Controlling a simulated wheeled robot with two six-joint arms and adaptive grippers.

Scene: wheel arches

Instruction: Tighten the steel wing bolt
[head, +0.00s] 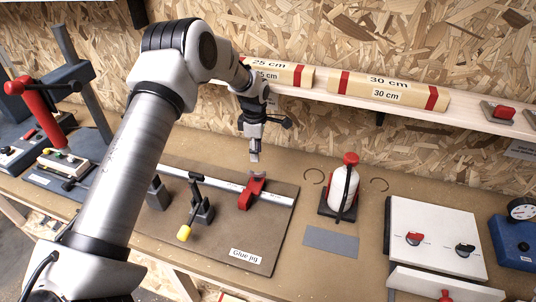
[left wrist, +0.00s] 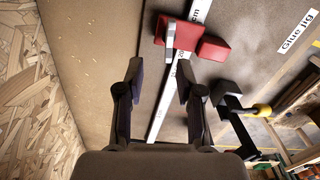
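The steel wing bolt appears as a pale grey piece (head: 256,172) at the red stop block (head: 251,194) on the glue jig (head: 268,240). In the left wrist view the grey piece (left wrist: 170,44) lies against the red block (left wrist: 188,36), beyond my fingertips. Its lower part is hidden by the block. My left gripper (head: 255,146) points down above the red block. In the left wrist view its two fingers (left wrist: 160,76) are apart with nothing between them. Contact with the bolt does not show. My right gripper is not in view.
A white ruler strip (head: 222,182) runs along the jig. A black toggle clamp with a yellow tip (head: 184,233) stands in front. A red-capped white bottle (head: 343,186) is to the right, beside a white panel (head: 437,240). A shelf with marked bars (head: 388,90) is behind.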

